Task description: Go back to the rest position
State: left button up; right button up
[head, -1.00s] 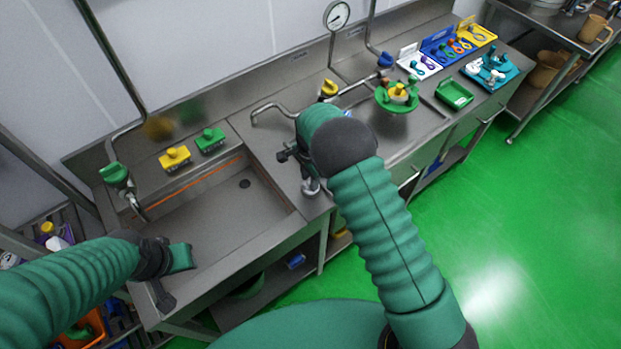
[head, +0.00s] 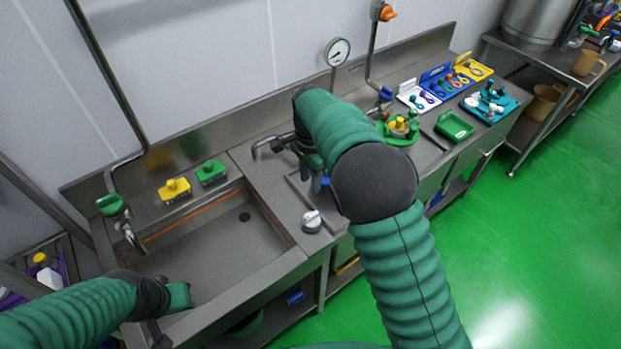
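My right arm, in a green sleeve, reaches up through the middle of the head view and bends over the counter. My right gripper (head: 309,165) points down over the counter near the faucet. It is partly hidden by its own arm, and its fingers are too dark and small to read. My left gripper (head: 165,312) is at the lower left, over the front left edge of the sink. I see nothing held in either gripper.
The sink basin (head: 211,249) is empty. A yellow brush (head: 174,190) and a green brush (head: 211,173) lie behind it. A white-topped knob (head: 311,221) stands on the counter. A green tray (head: 454,126) and a teal tray (head: 507,106) lie right. Green floor is open at right.

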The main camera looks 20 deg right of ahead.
jog(key=shift+r, duration=0.35)
jog(key=s+d+f+n+t, duration=0.1)
jog(key=s+d+f+n, duration=0.1)
jog(key=s+n, duration=0.5)
jog(key=s+d+f+n+t, duration=0.1)
jog(key=s+n, duration=0.6)
jog(key=s, duration=0.8)
jog(key=shift+d+f+t, duration=0.3)
jog(key=shift+d+f, duration=0.05)
jog(key=shift+f, duration=0.1)
jog(key=shift+s, duration=0.2)
jog(key=shift+w, duration=0.1)
